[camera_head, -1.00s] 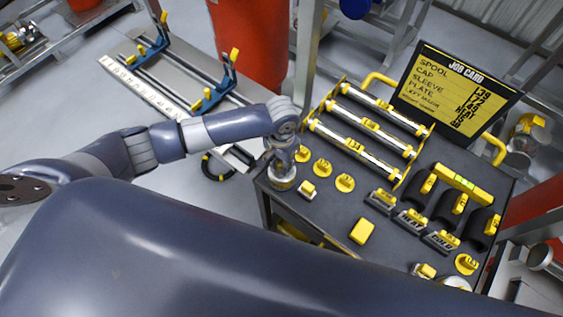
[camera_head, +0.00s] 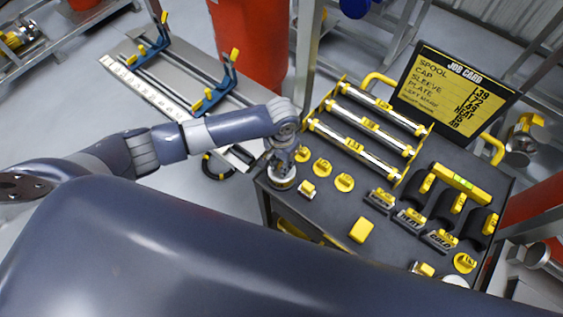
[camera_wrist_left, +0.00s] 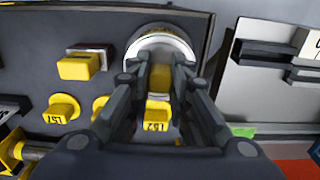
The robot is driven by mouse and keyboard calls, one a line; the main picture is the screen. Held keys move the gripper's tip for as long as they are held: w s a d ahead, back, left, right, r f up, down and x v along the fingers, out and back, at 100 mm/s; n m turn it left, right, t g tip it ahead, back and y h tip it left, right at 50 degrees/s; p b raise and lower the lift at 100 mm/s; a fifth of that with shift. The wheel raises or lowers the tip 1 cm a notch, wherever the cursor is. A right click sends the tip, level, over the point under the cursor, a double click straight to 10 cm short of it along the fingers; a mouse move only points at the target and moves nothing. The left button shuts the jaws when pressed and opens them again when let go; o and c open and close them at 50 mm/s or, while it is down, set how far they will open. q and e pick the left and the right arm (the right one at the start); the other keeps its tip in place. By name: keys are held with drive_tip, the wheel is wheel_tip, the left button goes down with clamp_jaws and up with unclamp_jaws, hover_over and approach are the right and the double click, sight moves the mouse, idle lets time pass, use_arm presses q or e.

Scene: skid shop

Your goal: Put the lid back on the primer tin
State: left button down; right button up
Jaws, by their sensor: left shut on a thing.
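A round, pale-rimmed metal piece (camera_head: 281,184) stands at the trolley's left corner, below my left gripper (camera_head: 283,166). It looks like the primer tin, and its rim also shows in the left wrist view (camera_wrist_left: 160,36). My left gripper points down over it, its fingers (camera_wrist_left: 157,88) closed around a small yellow block (camera_wrist_left: 159,77). The block looks like the lid's grip. The fingers hide most of the top, so I cannot tell whether the lid is seated or apart. My right gripper is out of view.
Numbered yellow caps (camera_head: 321,168) and a yellow block (camera_head: 361,230) are close by on the dark trolley top (camera_head: 330,210). A rack of rods (camera_head: 362,130) and the job card (camera_head: 458,88) stand behind. A white round thing (camera_head: 455,281) is partly cut off at the front.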

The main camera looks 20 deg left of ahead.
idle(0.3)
use_arm(q)
drive_tip(key=c, duration=0.9)
unclamp_jaws()
drive_tip(key=shift+r, duration=0.1)
drive_tip(key=shift+r+p, duration=1.2)
drive_tip(key=shift+r, duration=2.25)
drive_tip(key=shift+c, duration=0.3)
clamp_jaws()
